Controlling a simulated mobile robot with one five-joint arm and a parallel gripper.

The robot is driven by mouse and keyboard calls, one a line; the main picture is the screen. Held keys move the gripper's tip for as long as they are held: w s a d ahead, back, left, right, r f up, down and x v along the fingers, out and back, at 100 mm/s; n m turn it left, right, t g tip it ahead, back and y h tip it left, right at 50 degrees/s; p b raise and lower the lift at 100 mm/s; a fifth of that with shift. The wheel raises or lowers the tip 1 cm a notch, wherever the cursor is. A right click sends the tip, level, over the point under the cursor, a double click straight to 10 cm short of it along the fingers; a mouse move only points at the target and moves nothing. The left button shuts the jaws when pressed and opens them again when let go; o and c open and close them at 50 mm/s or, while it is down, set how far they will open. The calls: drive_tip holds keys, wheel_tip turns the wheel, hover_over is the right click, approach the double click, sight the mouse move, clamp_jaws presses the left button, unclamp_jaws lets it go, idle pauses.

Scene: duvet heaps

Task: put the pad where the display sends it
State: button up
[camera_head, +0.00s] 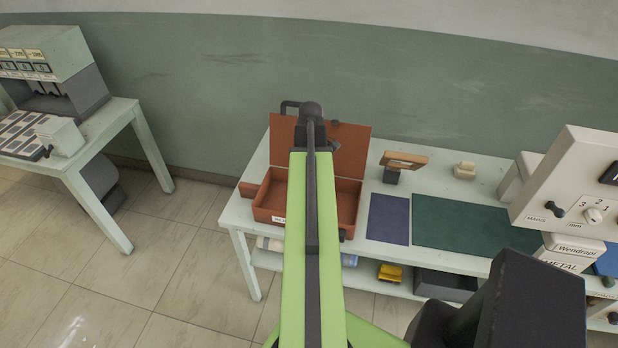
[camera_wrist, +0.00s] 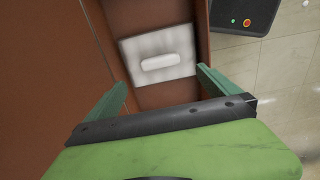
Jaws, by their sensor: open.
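A pale grey-white square pad with a raised, rounded white bar (camera_wrist: 160,62) lies between reddish-brown walls in the wrist view. My gripper (camera_wrist: 163,78) is open, with its two green fingers apart near the pad's lower corners. Nothing is held; I cannot tell whether the fingers touch the pad. In the head view the open brown case (camera_head: 268,207) stands on the pale table with its lid raised, and my arm hides part of it. No pad is clearly visible there. A grey-green unit with several small display windows (camera_head: 30,60) stands at far left; its readings are too small to read.
On the table (camera_head: 450,184) are a navy mat (camera_head: 388,218), a green mat (camera_head: 465,226), a wooden-topped stand (camera_head: 403,162) and a cream block (camera_head: 464,171). A dial instrument (camera_head: 575,185) stands at right. A lower shelf holds a yellow item (camera_head: 390,273).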

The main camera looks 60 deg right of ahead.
drive_tip(key=shift+r, duration=0.5)
drive_tip(key=w+a+m, duration=0.1)
drive_tip(key=w+a, duration=0.8)
drive_tip(key=a, duration=0.4)
drive_tip(key=w+a+m, duration=0.1)
drive_tip(key=w+a, duration=0.9)
drive_tip(key=a, duration=0.3)
drive_tip(key=w+a+m, duration=0.1)
drive_tip(key=w+a, duration=0.1)
drive_tip(key=a, duration=2.3)
drive_tip(key=shift+w+m, duration=0.3)
drive_tip(key=shift+w, duration=0.1)
